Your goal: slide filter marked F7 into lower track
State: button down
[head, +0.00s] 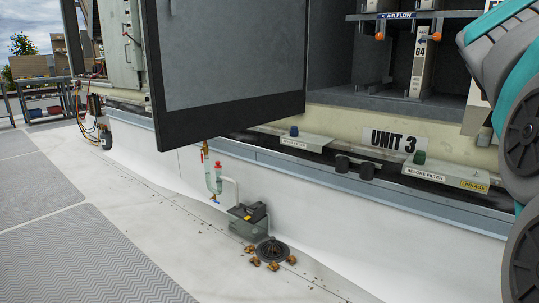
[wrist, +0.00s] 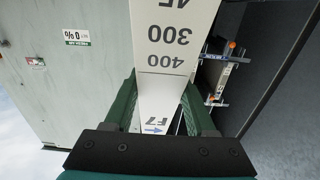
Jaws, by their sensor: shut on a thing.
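My gripper (wrist: 160,95) has its green fingers shut on the white filter marked F7 (wrist: 156,112), which has a blue arrow by its mark. The marks look upside down in the wrist view. A white strip with the numbers 300 and 400 (wrist: 172,35) extends beyond the filter; I cannot tell whether it belongs to it. In the head view, the gripper is out of frame and my arm covers the right edge. A filter marked G4 (head: 422,65) stands upright in the open bay, below a blue AIR FLOW rail (head: 400,16). I cannot clearly make out the lower track.
An open grey door (head: 230,65) hangs left of the bay. Ledges with knobs, one labelled BEFORE FILTER (head: 445,175), project below the opening beside the UNIT 3 sign (head: 393,141). The left walkway is clear.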

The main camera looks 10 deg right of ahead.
jog(key=shift+w+d+f, duration=0.1)
jog(key=shift+w+d, duration=0.05)
jog(key=shift+d, duration=0.05)
